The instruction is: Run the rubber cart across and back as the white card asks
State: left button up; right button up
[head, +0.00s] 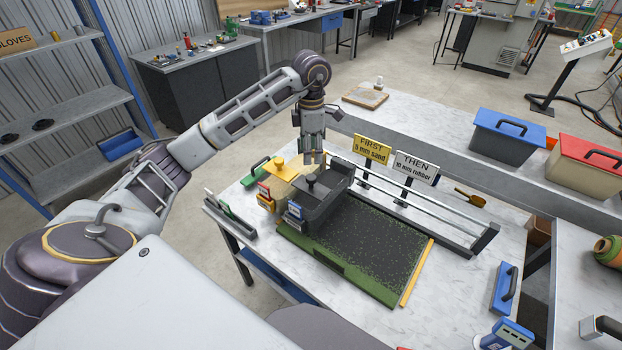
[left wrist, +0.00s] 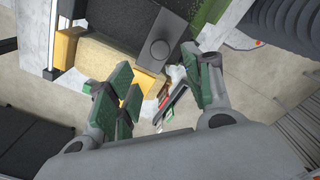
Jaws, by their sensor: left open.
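The dark rubber cart (head: 325,205), with a round knob (head: 311,181) on top, stands at the left end of the turf bed. The bed's green turf (head: 375,240) is largely covered with black granules, with green showing along its edges. The white card (head: 416,167) reads "THEN 10 mm rubber". A yellow card (head: 372,148) beside it reads "FIRST 5 mm sand". A yellow cart (head: 283,171) stands just left of the dark one. My left gripper (head: 312,158) is open and empty above the knob. The left wrist view shows the knob (left wrist: 160,49) just beyond my fingertips (left wrist: 160,68).
Rails (head: 440,207) run along the bed's far side to a dark end post (head: 485,237). A yellow strip (head: 416,273) edges the bed's right end. A small rack (head: 230,215) sits at the table's left corner. A blue-handled tool (head: 505,287) and lidded boxes (head: 507,135) are at right.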

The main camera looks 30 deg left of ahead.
aim_at(311, 176)
pick_arm(q)
jog(key=shift+f+p, duration=0.8)
jog(key=shift+f, duration=5.05)
grip_shut()
